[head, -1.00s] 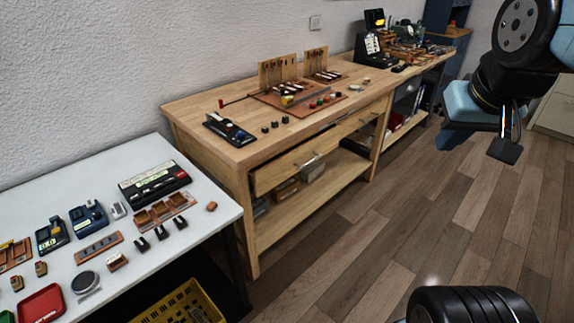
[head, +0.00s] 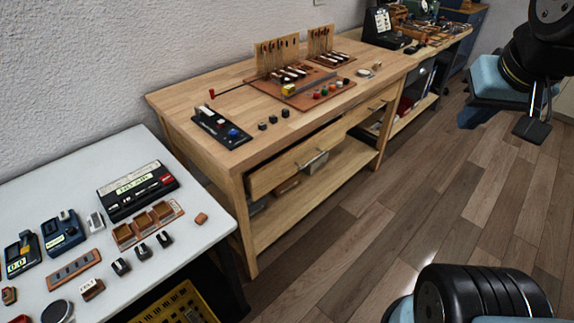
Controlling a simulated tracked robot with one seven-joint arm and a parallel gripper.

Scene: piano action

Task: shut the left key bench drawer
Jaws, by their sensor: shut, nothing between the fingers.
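The left key bench drawer (head: 290,170) is in the front of the wooden bench (head: 226,156). It stands partly out, with a dark gap above its front edge, and has a metal bar handle (head: 312,160). My gripper (head: 533,129) is shut and empty at the upper right of the head view. It hangs over the floor, well to the right of the drawer and apart from it. The inside of the drawer is mostly hidden.
A second drawer (head: 375,105) is to the right and looks flush. A white table (head: 205,232) with small devices stands at the left, with a yellow crate (head: 178,304) below. Wooden floor (head: 400,200) in front of the bench is clear.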

